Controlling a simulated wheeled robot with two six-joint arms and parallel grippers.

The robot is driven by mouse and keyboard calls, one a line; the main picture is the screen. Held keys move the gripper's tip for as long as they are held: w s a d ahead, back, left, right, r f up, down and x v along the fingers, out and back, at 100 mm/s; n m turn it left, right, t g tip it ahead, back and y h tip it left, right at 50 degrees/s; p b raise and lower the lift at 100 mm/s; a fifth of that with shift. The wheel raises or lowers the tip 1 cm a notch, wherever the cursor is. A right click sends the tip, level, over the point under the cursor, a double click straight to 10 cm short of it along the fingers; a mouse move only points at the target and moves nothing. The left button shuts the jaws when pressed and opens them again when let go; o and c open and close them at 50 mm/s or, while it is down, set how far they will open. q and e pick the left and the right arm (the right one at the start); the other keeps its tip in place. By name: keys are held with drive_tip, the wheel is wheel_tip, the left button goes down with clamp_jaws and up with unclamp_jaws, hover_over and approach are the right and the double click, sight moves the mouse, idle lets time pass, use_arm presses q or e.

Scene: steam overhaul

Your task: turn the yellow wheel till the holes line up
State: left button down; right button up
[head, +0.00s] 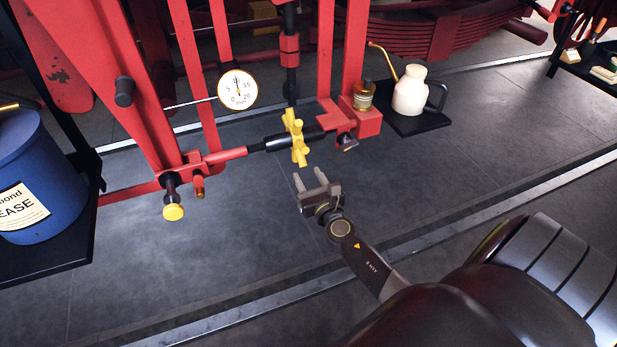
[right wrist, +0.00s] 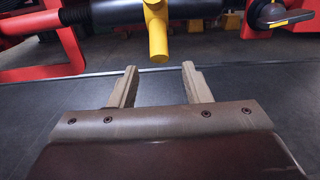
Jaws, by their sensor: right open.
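The yellow wheel (head: 296,137) is a hub with stubby spokes on a black and red horizontal rod between red frame parts. In the right wrist view one yellow spoke (right wrist: 157,32) hangs down beyond and above my fingertips, apart from them. My right gripper (head: 309,181) is open and empty, just below and in front of the wheel; its two fingers also show in the right wrist view (right wrist: 157,80). The holes cannot be made out clearly in either view. My left gripper is not in view.
A white dial gauge (head: 238,89) with a thin pointer rod is left of the wheel. A yellow-capped knob (head: 173,212) hangs lower left. A cream oil can (head: 410,92) stands at right on a black tray (head: 418,124). A blue tub (head: 38,170) is far left. The floor below is clear.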

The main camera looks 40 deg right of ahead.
sight(304, 149)
wheel_tip(304, 149, up, 8)
drive_tip(key=s+p, duration=0.2)
drive_tip(key=p, duration=0.4)
drive_tip(key=shift+a+f+b+x, duration=0.1)
drive_tip(key=shift+b+x, duration=0.05)
drive_tip(key=shift+x, duration=0.85)
drive_tip(key=shift+a+f+b+x, duration=0.1)
drive_tip(key=shift+b+x, duration=0.1)
drive_tip(key=shift+x, duration=0.8)
drive_tip(key=shift+a+f+b+x, duration=0.1)
drive_tip(key=shift+f+b+x, duration=0.05)
drive_tip(key=shift+x, duration=0.8)
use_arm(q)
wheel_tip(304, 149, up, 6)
use_arm(e)
clamp_jaws()
drive_tip(key=shift+f, duration=0.1)
